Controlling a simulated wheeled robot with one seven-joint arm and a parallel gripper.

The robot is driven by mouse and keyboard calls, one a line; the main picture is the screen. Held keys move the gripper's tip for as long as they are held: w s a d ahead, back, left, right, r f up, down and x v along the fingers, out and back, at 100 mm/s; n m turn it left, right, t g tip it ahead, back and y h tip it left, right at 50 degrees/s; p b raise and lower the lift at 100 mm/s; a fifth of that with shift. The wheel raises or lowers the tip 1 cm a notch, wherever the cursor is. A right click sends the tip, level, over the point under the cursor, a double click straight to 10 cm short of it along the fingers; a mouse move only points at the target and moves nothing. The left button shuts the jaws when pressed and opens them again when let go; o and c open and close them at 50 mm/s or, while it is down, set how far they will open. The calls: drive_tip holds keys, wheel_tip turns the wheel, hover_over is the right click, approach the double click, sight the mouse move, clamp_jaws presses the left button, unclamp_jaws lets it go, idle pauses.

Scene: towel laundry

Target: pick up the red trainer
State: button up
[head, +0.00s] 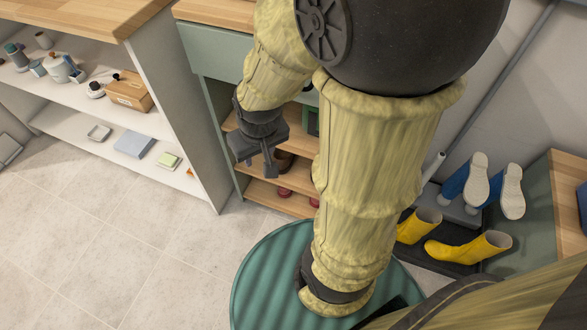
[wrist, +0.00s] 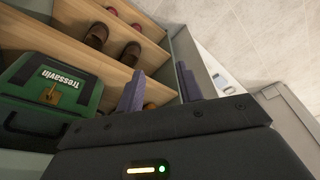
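A pair of red shoes, the red trainer among them as far as I can tell, sits on the lowest wooden shelf. In the head view one red shoe (head: 284,192) shows small, and the other (head: 314,202) is partly hidden by my arm. My gripper (head: 259,160) is in front of the shelf unit, above the red shoes' level. Its fingers (wrist: 160,72) stand apart with nothing between them.
Brown shoes (wrist: 97,35) stand on the shelf above. A green case (wrist: 50,95) lies near my gripper. The shelf unit's side panel (wrist: 188,55) is close to the fingers. The tiled floor (head: 110,240) at left is clear.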

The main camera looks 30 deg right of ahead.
drive_tip(key=o, duration=0.5)
drive_tip(key=shift+f, duration=0.15)
drive_tip(key=o, duration=0.6)
wheel_tip(320, 180, down, 3)
drive_tip(key=shift+w+r+n+g+b, duration=0.2)
drive_tip(key=shift+n+g+b, duration=0.15)
drive_tip(key=shift+b, duration=0.25)
drive_tip(key=w+f+n+t+h+b, duration=0.2)
drive_tip(key=f+n+h+b, duration=0.3)
drive_tip(key=f, duration=1.3)
drive_tip(key=w+d+f+n+t+h+b, duration=0.1)
drive_tip(key=w+f+n+t+h+b, duration=0.2)
drive_tip(key=f, duration=1.4)
drive_tip(key=w+f+n+t+h+b, duration=0.3)
drive_tip(key=f+n+h+b, duration=0.3)
drive_tip(key=f+n+b, duration=0.5)
drive_tip(key=shift+w+d+f+n+t+h, duration=0.15)
drive_tip(key=shift+f+n, duration=0.25)
drive_tip(key=shift+f, duration=0.9)
drive_tip(key=shift+w+d+f+n+h, duration=0.1)
drive_tip(key=shift+w+f+n, duration=0.25)
drive_tip(key=shift+f, duration=0.9)
drive_tip(key=shift+w+d+f+n+t+h, duration=0.15)
drive_tip(key=shift+f+n, duration=0.35)
drive_tip(key=shift+f, duration=0.8)
